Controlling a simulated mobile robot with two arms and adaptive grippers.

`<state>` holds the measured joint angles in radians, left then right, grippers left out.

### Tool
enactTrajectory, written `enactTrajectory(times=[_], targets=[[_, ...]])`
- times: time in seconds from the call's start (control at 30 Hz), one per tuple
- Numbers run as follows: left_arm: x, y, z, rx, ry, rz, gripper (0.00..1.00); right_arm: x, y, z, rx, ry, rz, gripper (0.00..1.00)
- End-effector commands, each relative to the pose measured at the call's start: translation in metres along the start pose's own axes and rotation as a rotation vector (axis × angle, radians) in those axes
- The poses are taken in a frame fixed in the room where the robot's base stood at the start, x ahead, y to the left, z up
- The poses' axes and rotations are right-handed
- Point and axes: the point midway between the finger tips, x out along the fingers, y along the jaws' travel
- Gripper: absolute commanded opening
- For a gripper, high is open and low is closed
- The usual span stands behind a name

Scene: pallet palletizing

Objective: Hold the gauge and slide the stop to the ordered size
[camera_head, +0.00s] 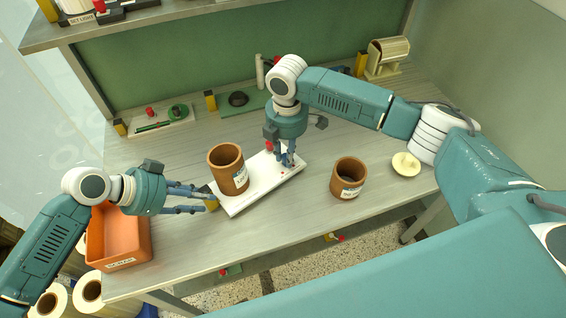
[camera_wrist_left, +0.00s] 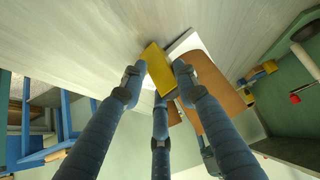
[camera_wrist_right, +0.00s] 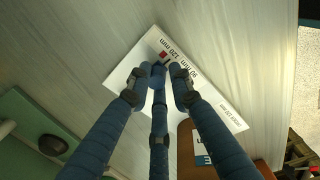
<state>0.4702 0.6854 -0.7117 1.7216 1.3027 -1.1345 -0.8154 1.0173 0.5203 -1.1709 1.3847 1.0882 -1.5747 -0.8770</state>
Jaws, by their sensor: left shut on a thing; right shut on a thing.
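The gauge is a white board (camera_head: 258,194) lying slanted on the bench, with printed mm marks; its 90 and 120 mm text shows in the right wrist view (camera_wrist_right: 185,62). A yellow block (camera_wrist_left: 158,68) is at its left end. My left gripper (camera_head: 208,197) is shut on this yellow block. A brown cylinder (camera_head: 228,172) with a label stands upright on the gauge. My right gripper (camera_head: 286,160) points down at the gauge's right part, shut on a small part that its fingers mostly hide, likely the stop. A red knob (camera_head: 269,146) shows beside its fingers.
A second brown labelled cylinder (camera_head: 348,178) stands on the bench to the right, near a cream disc (camera_head: 406,164). An orange scrap bin (camera_head: 118,236) is at the left front. Small fixtures (camera_head: 160,120) line the back.

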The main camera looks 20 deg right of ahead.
Motion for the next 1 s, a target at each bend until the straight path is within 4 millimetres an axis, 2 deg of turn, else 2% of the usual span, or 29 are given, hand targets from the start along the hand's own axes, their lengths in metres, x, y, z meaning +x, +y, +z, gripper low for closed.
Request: enactTrajectory(times=[0.8,0.83,0.93,1.0], targets=[[-0.0009,-0.0018,0.0043,-0.006,-0.009,-0.004,0.00,-0.0005,0.0031,0.0115,0.003,-0.004,0.000,0.00],[-0.0009,-0.0018,0.0043,-0.006,-0.009,-0.004,0.00,-0.0004,0.0031,0.0114,0.003,-0.004,0.000,0.24],[-0.0008,-0.0017,0.0043,-0.006,-0.009,-0.003,0.00,-0.0004,0.0030,0.0110,0.002,-0.004,0.000,0.42],[-0.0006,-0.0014,0.0041,-0.005,-0.008,-0.003,0.00,-0.0003,0.0029,0.0105,0.002,-0.003,0.000,0.42]])
